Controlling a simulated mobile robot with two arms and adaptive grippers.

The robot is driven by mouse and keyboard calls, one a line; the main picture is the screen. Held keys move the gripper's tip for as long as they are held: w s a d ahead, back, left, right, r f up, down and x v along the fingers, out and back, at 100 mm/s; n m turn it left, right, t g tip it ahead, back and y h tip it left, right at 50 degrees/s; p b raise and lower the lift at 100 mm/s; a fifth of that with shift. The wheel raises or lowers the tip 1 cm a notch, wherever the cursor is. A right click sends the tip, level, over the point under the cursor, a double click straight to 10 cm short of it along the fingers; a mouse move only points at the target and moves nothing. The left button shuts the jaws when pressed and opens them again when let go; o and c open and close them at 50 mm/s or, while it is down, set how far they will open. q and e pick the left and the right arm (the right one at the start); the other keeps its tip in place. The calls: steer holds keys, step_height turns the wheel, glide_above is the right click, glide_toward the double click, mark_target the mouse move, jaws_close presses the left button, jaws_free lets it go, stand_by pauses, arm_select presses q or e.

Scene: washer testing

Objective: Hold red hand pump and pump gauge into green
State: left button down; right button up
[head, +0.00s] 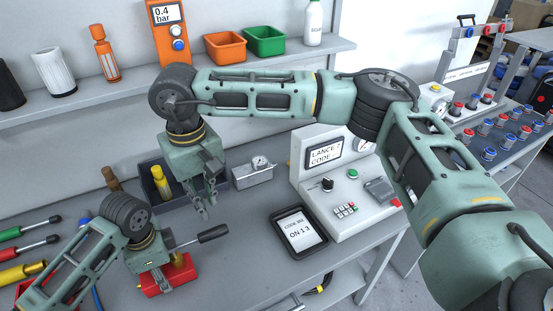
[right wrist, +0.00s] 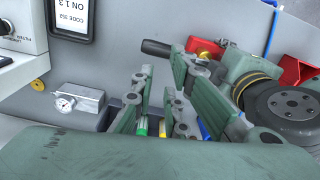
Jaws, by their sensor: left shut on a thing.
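The red hand pump (head: 183,274) sits on the bench at the lower left, with its black-handled lever (head: 213,233) sticking out to the right. My left gripper (head: 163,281) is shut on the red pump body and hides part of it. My right gripper (head: 207,207) hangs open and empty above the bench, behind the lever and apart from it. In the right wrist view its fingers stand apart, with the lever's black grip (right wrist: 156,47) beyond them. A round gauge (head: 259,161) sits on a silver block behind, also showing in the right wrist view (right wrist: 64,103); its reading is too small to tell.
A tablet (head: 300,231) and a control console (head: 330,190) stand to the right. A dark bin (head: 150,190) with a yellow item is behind my right gripper. A shelf above holds an orange meter reading 0.4 bar (head: 168,27) and bins.

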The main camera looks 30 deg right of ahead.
mark_target(210, 231)
jaws_close()
step_height(210, 231, down, 2)
steer(key=m, duration=1.9)
steer(key=shift+m, duration=0.3)
step_height(210, 231, down, 6)
steer(key=shift+r, duration=0.2)
steer(key=shift+f, duration=0.1)
steer(key=shift+a+f, duration=0.2)
steer(key=shift+f, duration=1.4)
steer(key=shift+a+f, duration=0.2)
steer(key=shift+f, duration=1.4)
steer(key=shift+d+r, duration=0.15)
steer(key=shift+r, duration=0.9)
steer(key=shift+d+r, duration=0.2)
steer(key=shift+r, duration=0.9)
steer(key=shift+d+r, duration=0.15)
steer(key=shift+r, duration=0.9)
